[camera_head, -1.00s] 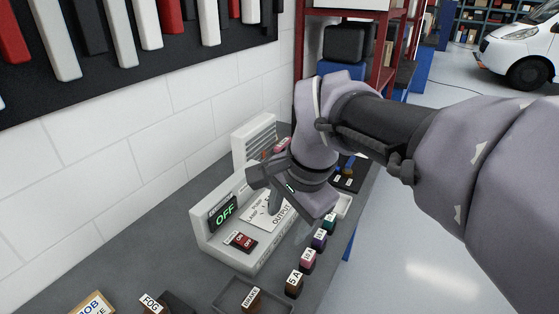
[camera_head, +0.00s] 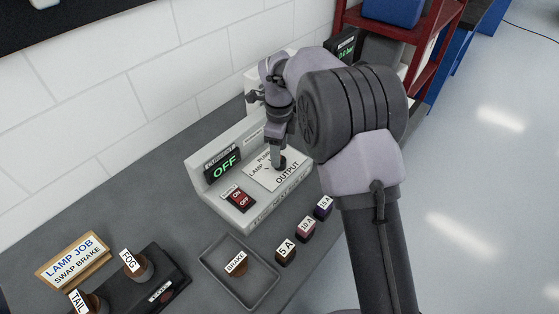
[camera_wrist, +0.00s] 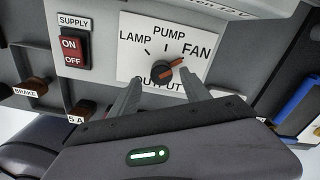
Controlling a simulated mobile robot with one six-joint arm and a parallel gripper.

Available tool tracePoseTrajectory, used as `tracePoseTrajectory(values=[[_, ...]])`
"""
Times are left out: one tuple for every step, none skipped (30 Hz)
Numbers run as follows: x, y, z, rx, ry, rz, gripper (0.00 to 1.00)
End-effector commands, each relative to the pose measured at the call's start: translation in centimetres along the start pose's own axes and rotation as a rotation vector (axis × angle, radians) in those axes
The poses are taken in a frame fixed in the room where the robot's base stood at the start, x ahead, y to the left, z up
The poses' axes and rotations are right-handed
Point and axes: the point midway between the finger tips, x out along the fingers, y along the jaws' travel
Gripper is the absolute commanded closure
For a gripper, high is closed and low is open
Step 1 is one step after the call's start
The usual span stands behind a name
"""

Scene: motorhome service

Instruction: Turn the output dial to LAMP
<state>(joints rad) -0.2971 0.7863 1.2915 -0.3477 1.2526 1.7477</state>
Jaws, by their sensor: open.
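The output dial (camera_wrist: 163,73) is a dark round knob with an orange pointer on a white plate (camera_wrist: 134,62) marked LAMP, PUMP, FAN and OUTPUT. Its pointer is turned toward FAN, at the right. My gripper (camera_wrist: 162,78) is open, with one finger on each side of the dial in the wrist view; I cannot tell whether the fingers touch it. In the head view my gripper (camera_head: 278,165) points down at the plate (camera_head: 262,178) and hides most of the dial. The grey power unit (camera_head: 217,204) has a display (camera_head: 225,166) reading OFF.
A red supply switch (camera_head: 238,199) sits left of the dial plate. In front stand a tray (camera_head: 207,264) with a BRAKE piece and several fuses, including 5 A (camera_head: 286,252). A LAMP JOB sign (camera_head: 72,262) and lamp holder (camera_head: 176,290) are at left. A white wall is behind.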

Motion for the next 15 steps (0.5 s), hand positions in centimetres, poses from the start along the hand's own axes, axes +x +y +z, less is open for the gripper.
tracePoseTrajectory(values=[[1.2, 0.0, 0.0, 0.0, 0.001, 0.001, 0.45], [1.6, 0.0, 0.0, 0.0, 0.0, 0.001, 0.45], [2.1, 0.0, 0.0, 0.0, 0.0, 0.0, 0.45], [2.4, 0.0, 0.0, 0.001, 0.0, 0.001, 0.45], [2.7, 0.0, 0.0, 0.001, 0.0, 0.001, 0.45], [2.9, 0.0, 0.0, 0.001, 0.0, 0.001, 0.45], [3.0, 0.0, 0.0, 0.001, -0.001, 0.0, 0.45], [3.1, 0.0, 0.0, 0.0, -0.001, 0.0, 0.45], [3.1, 0.0, 0.0, 0.0, -0.001, -0.001, 0.45], [3.1, 0.0, 0.0, 0.0, -0.001, -0.001, 0.45], [3.0, 0.0, 0.0, 0.0, -0.001, -0.001, 0.45], [3.0, 0.0, 0.0, 0.0, -0.001, -0.001, 0.45], [3.0, 0.0, 0.0, 0.0, -0.001, -0.001, 0.45], [3.0, 0.0, 0.0, 0.0, -0.001, -0.001, 0.45], [3.0, 0.0, 0.0, 0.0, -0.001, -0.001, 0.49]])
